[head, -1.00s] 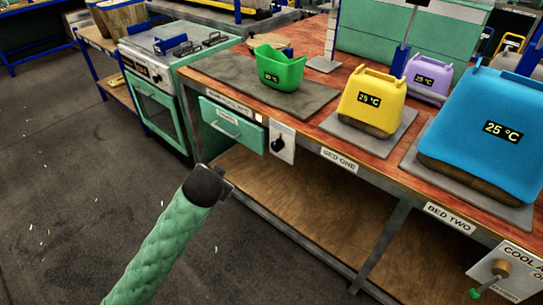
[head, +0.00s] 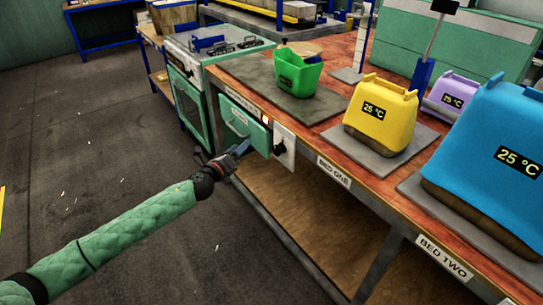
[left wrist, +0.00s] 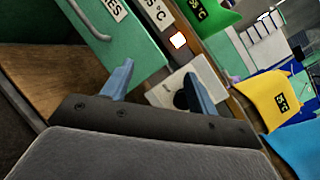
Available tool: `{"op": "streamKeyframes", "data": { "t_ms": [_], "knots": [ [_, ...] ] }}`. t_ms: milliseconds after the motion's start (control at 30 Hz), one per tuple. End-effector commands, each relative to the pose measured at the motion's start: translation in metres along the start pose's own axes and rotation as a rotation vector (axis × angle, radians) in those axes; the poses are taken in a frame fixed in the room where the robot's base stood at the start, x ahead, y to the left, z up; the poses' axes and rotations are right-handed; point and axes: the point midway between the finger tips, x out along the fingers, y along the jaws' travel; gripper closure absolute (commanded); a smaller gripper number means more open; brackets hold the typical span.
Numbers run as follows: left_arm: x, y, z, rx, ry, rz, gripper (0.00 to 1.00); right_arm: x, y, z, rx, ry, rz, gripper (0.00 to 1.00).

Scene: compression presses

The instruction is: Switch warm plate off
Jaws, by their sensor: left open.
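A black knob (head: 280,149) sits on a white switch plate (head: 290,160) on the bench front, beside a green drawer (head: 240,122). A small lamp (head: 265,119) above it glows orange-white; it also shows lit in the left wrist view (left wrist: 178,41). The grey warm plate (head: 250,80) lies on the bench top with a green tub (head: 298,76) on it. My left gripper (head: 240,150) is open and empty, in front of the drawer and left of the knob. In the left wrist view, its right blue finger partly covers the knob (left wrist: 181,100). My right gripper is out of view.
A yellow bag (head: 380,112), a blue bag (head: 490,150) and a purple bag (head: 452,92) stand on the bench. A drawer handle (left wrist: 88,18) sticks out near my left gripper. A stove (head: 205,60) stands left of the bench. Floor at left is clear.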

Motion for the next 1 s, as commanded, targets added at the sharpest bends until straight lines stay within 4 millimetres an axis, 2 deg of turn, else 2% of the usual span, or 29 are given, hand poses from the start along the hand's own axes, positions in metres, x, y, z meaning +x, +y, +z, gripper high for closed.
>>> {"op": "streamKeyframes", "data": {
  "t_ms": [100,200,300,400,633,1000],
  "knots": [
    [-0.001,-0.009,-0.023,0.24,0.103,-0.129,0.41,0.007,0.0,-0.008,0.005,0.088,-0.002,0.64],
    [-0.007,-0.025,-0.041,0.416,0.169,-0.249,0.41,0.005,0.0,-0.023,0.008,0.167,-0.004,0.64],
    [-0.013,-0.036,-0.054,0.54,0.205,-0.339,0.41,0.003,0.001,-0.033,0.008,0.222,-0.004,0.64],
    [-0.015,-0.04,-0.058,0.611,0.208,-0.373,0.41,0.002,0.001,-0.036,0.008,0.24,-0.003,0.64],
    [-0.004,-0.044,-0.059,0.649,0.198,-0.376,0.41,0.001,0.0,-0.037,0.007,0.238,-0.003,0.64],
    [0.042,-0.058,-0.075,0.647,0.198,-0.374,0.41,-0.004,-0.001,-0.039,0.007,0.236,-0.004,0.64]
  ]
}}
